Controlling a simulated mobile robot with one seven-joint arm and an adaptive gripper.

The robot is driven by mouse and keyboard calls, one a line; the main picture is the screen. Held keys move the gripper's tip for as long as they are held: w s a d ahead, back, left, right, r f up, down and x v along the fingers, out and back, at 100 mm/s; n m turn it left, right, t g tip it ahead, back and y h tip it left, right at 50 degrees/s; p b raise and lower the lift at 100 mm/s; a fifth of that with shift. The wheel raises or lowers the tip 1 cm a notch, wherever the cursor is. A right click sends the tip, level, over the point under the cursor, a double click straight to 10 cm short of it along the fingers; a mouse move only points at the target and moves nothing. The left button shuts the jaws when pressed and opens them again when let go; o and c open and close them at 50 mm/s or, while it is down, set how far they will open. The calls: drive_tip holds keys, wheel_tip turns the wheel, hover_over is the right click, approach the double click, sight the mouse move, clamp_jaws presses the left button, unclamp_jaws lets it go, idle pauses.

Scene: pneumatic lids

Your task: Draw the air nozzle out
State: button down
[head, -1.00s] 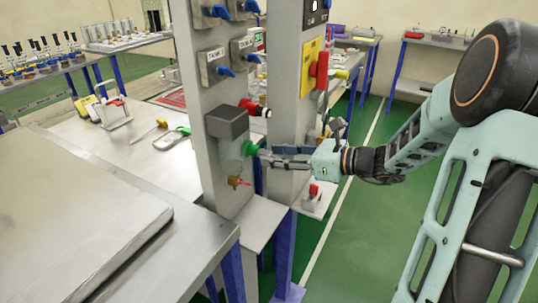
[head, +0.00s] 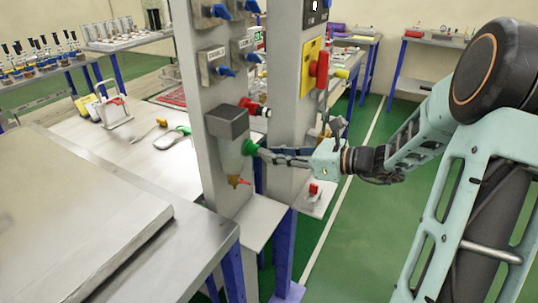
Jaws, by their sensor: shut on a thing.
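The green air nozzle (head: 249,147) sits at the right side of a grey block (head: 226,121) on the upright panel. A translucent bowl (head: 233,160) hangs below this block, with a small brass and red fitting (head: 238,181) at its bottom. My gripper (head: 262,153) comes in from the right, fingers pointing left, and is shut on the green nozzle. The fingertips hide part of the nozzle. I cannot tell whether the nozzle is still seated in the block.
A red knob (head: 248,105) juts out just above the nozzle. A second grey post (head: 284,190) with a yellow plate (head: 314,63) and red switch stands close behind my fingers. Blue valve handles sit higher on the panel. Green floor (head: 385,240) lies open to the right.

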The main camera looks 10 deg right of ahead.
drive_tip(key=shift+s+d, duration=0.1)
drive_tip(key=shift+d, duration=0.05)
drive_tip(key=shift+s+d, duration=0.35)
drive_tip(key=shift+d, duration=0.1)
drive_tip(key=shift+s+d+p, duration=0.15)
drive_tip(key=shift+d+p, duration=0.05)
drive_tip(key=shift+p, duration=0.1)
drive_tip(key=shift+s+d, duration=0.4)
drive_tip(key=shift+d, duration=0.15)
drive_tip(key=s+d+r+p, duration=0.3)
drive_tip(key=d+r+p, duration=0.1)
drive_tip(key=r+p, duration=0.3)
drive_tip(key=shift+r+p, duration=0.3)
drive_tip(key=shift+p, duration=0.25)
idle(0.3)
